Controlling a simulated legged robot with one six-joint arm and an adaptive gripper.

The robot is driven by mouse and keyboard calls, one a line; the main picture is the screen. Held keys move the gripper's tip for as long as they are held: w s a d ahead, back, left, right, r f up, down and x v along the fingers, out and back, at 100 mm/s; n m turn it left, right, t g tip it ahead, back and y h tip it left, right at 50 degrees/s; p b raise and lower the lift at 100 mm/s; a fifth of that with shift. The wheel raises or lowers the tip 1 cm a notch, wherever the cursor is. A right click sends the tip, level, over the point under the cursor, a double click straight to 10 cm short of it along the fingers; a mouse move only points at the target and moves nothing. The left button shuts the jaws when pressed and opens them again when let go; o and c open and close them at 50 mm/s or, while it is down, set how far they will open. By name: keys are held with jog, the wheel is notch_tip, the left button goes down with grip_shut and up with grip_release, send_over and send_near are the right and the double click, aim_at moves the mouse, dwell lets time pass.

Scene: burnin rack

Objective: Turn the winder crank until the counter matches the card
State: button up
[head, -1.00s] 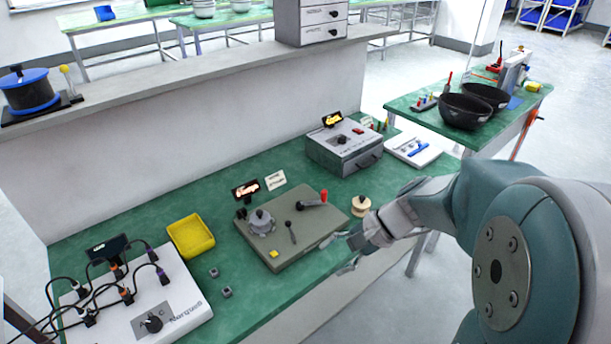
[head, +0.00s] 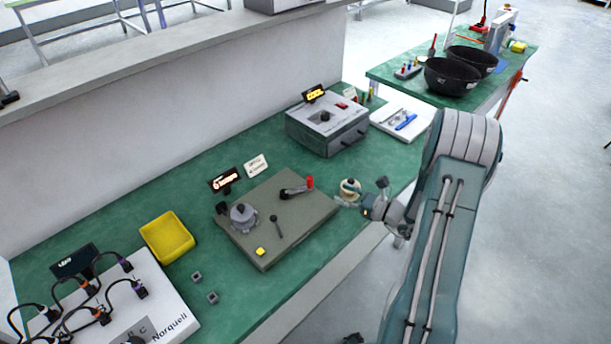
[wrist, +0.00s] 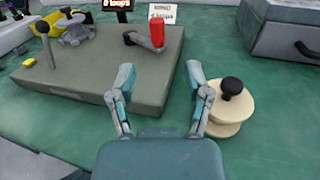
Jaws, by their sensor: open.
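The winder (head: 277,218) is a grey-green slab on the green bench. Its crank has a dark arm and an upright red handle (head: 309,183) near the right back corner; the handle also shows in the wrist view (wrist: 157,30). A counter display (head: 225,179) with lit orange text stands behind the slab, its reading too small to be sure of. A white card (head: 256,166) stands beside it, its print unclear. My gripper (wrist: 164,78) is open and empty, with its fingers at the slab's right front edge, short of the red handle.
A cream spool with a black knob (wrist: 230,108) stands close to my right finger. A grey box with a lit display (head: 327,124) is behind. A yellow tray (head: 167,238) and two small grey cubes are left of the slab.

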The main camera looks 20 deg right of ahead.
aim_at(310, 180)
jog(key=x, duration=1)
jog(key=shift+w+a, duration=0.1)
jog(key=shift+a, duration=0.2)
jog(key=shift+c, duration=0.4)
grip_shut()
